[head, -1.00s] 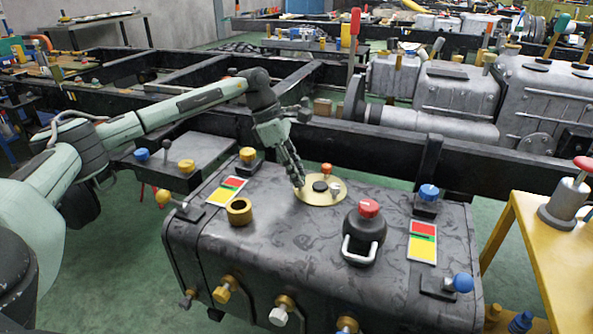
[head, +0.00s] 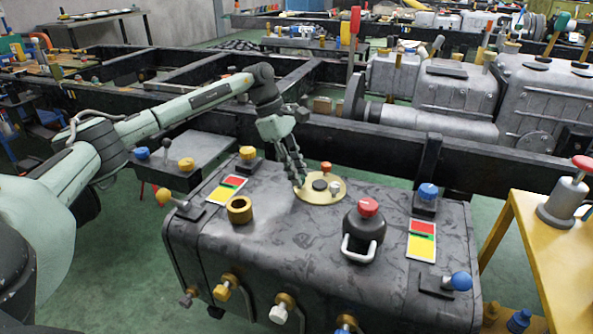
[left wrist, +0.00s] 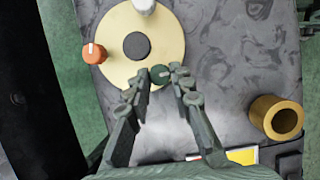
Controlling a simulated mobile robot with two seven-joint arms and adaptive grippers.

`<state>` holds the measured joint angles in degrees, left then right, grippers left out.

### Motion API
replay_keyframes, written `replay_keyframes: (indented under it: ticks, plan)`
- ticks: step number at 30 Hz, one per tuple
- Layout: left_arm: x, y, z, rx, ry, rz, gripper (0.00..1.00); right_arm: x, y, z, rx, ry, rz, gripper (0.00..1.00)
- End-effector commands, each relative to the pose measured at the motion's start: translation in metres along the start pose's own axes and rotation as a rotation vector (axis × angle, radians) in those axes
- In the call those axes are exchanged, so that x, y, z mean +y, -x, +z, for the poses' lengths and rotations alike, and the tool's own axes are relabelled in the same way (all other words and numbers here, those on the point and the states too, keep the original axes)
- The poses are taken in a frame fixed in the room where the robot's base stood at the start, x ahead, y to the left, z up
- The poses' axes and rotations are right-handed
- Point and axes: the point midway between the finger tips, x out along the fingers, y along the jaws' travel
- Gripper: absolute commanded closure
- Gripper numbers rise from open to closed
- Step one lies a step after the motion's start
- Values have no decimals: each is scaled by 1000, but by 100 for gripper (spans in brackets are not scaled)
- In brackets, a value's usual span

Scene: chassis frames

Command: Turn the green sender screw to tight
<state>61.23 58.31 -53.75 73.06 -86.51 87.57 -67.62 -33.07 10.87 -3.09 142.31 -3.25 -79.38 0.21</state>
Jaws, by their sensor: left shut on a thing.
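The round brass sender plate (head: 312,198) lies on top of the dark tank (head: 300,235). It also shows in the left wrist view (left wrist: 172,38), with a black centre, an orange screw (left wrist: 94,53) and a white screw (left wrist: 144,5). The green sender screw (left wrist: 159,74) sits at the plate's near edge in that view. My left gripper (left wrist: 159,78) is shut on it, with one finger on each side. In the head view the fingers of my left gripper (head: 299,182) reach down to the plate's left edge and hide the green screw. My right gripper is not in view.
A brass collar (head: 239,209) stands left of the plate. A red-topped black cap with a handle (head: 364,229) stands to its right. Colour cards (head: 421,240) lie on the tank. A dark frame rail (head: 370,145) runs behind the tank.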

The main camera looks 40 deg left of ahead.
Motion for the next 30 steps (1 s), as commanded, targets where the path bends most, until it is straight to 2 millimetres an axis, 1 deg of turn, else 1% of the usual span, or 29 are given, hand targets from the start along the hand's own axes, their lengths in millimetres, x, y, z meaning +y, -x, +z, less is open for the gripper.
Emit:
replay_keyframes:
  ticks: [1, 2, 6, 7, 15, 19, 23, 30]
  plan:
    - [0, 0, 0, 1, 0, 0, 100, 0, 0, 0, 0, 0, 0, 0]
    - [0, 0, 0, 1, 0, 0, 76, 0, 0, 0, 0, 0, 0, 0]
    - [0, 0, 0, 1, 0, 1, 59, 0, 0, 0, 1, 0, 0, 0]
    - [0, 0, 0, 0, 0, 1, 57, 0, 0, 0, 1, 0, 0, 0]
    - [0, 1, 0, 0, 1, 1, 57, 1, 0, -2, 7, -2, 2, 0]
    - [1, 11, 0, 0, 1, 4, 57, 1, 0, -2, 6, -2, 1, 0]
    - [1, 35, 0, -1, 1, 5, 57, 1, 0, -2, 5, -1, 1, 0]
    - [1, 86, 0, -2, 0, 4, 57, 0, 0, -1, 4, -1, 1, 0]
